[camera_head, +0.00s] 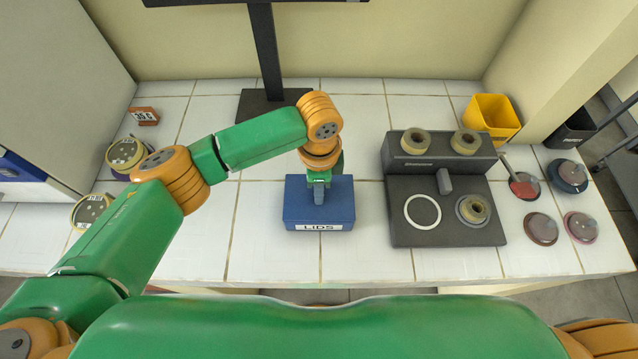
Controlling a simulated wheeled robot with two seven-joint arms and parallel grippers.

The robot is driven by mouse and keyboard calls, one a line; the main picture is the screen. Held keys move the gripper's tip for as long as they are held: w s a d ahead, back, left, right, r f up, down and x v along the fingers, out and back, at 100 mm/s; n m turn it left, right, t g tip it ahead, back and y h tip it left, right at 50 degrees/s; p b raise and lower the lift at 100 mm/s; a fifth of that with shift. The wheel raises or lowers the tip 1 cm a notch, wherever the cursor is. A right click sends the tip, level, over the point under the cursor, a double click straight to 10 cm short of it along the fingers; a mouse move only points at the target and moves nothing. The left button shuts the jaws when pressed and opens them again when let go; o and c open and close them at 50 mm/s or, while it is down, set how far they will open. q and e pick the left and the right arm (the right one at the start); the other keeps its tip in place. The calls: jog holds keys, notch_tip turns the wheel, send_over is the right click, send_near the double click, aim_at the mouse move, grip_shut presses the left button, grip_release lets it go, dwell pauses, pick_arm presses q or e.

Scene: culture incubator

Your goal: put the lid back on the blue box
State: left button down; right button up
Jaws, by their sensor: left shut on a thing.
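The blue box (320,226) stands on the white tiled bench near the middle, with a white "LIDS" label on its front. Its flat blue lid (296,200) appears to sit on top of the box; I cannot tell whether a small gap remains under it. My left gripper (319,188) points down over the middle of the lid and is shut on it, most likely at a grip that the fingers hide. My right gripper is not in view.
Right of the box stands a dark grey device (445,190) with several round pieces. A yellow bin (492,117) and several round discs (541,229) lie farther right. A monitor stand (270,100) is behind.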

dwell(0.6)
pick_arm(q)
jog(key=shift+p, duration=0.35)
jog(key=c, duration=0.6)
grip_release()
jog(key=shift+o, duration=0.2)
jog(key=o, duration=0.4)
jog(key=shift+o, duration=0.2)
